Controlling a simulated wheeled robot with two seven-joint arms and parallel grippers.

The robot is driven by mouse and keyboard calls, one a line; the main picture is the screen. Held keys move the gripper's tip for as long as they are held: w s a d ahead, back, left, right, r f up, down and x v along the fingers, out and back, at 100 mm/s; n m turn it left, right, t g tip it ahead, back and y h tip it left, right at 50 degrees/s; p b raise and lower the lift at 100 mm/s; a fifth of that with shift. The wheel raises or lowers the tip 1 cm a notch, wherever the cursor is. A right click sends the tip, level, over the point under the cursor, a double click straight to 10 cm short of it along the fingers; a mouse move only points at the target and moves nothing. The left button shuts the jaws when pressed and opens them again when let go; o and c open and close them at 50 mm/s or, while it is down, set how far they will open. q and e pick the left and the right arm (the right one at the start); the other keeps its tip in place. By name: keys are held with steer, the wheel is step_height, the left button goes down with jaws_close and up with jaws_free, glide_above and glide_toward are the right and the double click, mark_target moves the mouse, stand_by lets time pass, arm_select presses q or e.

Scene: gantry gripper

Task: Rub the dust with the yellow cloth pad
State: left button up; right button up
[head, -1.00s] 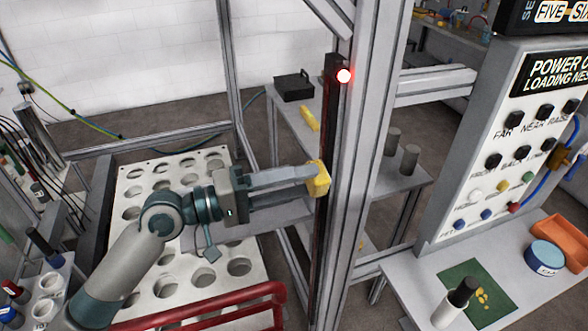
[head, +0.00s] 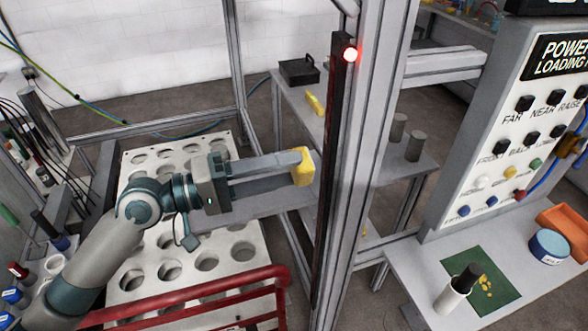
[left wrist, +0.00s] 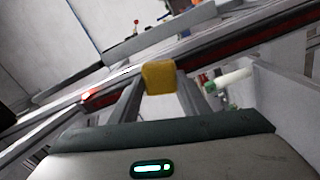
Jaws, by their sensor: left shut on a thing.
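The yellow cloth pad (head: 303,168) is held between the fingertips of my left gripper (head: 297,169), in front of the gantry frame. In the left wrist view the pad (left wrist: 160,77) sits between the two finger ends of my left gripper (left wrist: 160,88). In the head view, a gap shows between the pad and a dark upright strip (head: 333,140) on the gantry post, to its right. I cannot make out dust on the strip for certain. My right gripper is not in view.
A red light (head: 350,55) glows atop the strip. A perforated white plate (head: 215,235) and red rail (head: 190,305) lie below my left arm. At right are a control panel (head: 500,150) and a table with a green mat (head: 510,290) bearing yellowish specks.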

arm_select(q)
steer(key=shift+s+a+f, duration=0.1)
steer(key=shift+s+a, duration=0.1)
steer(key=shift+a, duration=0.45)
steer(key=shift+s+a+b, duration=0.15)
steer(key=shift+a+b, duration=0.15)
steer(key=shift+a, duration=0.05)
steer(key=shift+s+a+b, duration=0.15)
steer(key=shift+a+b, duration=0.35)
steer(key=shift+a, duration=0.15)
steer(key=shift+b+v, duration=0.3)
steer(key=shift+v, duration=0.5)
